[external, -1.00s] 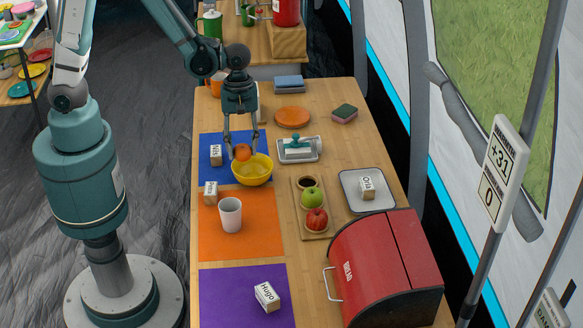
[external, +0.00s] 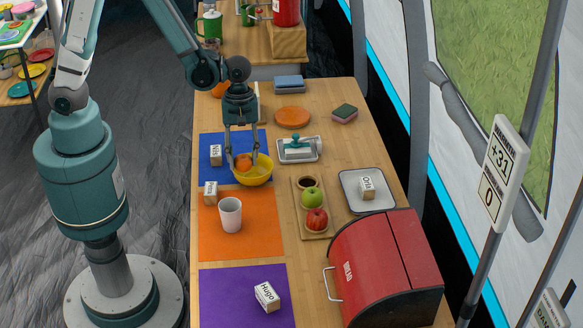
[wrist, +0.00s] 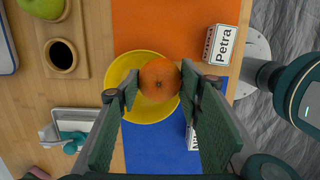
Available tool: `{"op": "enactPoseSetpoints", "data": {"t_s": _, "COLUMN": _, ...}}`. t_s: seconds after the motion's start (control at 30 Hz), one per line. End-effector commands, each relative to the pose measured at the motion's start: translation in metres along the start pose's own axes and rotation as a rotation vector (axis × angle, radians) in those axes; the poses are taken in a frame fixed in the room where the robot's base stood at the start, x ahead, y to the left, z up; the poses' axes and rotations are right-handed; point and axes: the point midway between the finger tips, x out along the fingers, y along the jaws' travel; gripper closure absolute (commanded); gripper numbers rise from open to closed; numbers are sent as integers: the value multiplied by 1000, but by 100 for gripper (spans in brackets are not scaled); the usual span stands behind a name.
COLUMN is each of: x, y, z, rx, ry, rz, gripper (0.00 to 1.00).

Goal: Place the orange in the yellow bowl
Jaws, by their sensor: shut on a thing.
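The orange (external: 243,162) is between the fingers of my gripper (external: 243,158), low at the yellow bowl. The yellow bowl (external: 256,176) stands on the blue mat, near its front right edge. In the wrist view the orange (wrist: 159,79) is pinched between the two fingertips of my gripper (wrist: 158,84) and covers part of the bowl (wrist: 147,113). The orange overlaps the bowl's inside in both views. I cannot tell whether it touches the bowl's bottom.
A white cup (external: 230,215) stands on the orange mat (external: 262,238). Name blocks stand nearby, one reading Petra (wrist: 221,44). A butter dish (external: 300,150) and a wooden board with apples (external: 313,235) are right of the bowl. A red bread box (external: 388,265) stands at the front right.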

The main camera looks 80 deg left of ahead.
Motion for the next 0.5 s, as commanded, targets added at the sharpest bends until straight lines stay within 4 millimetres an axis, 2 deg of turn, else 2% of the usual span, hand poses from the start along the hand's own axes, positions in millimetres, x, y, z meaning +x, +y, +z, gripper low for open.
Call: {"op": "enactPoseSetpoints", "data": {"t_s": 0.5, "x": 9, "y": 0, "z": -1, "rx": 0, "ry": 0, "rz": 0, "gripper": 77}}
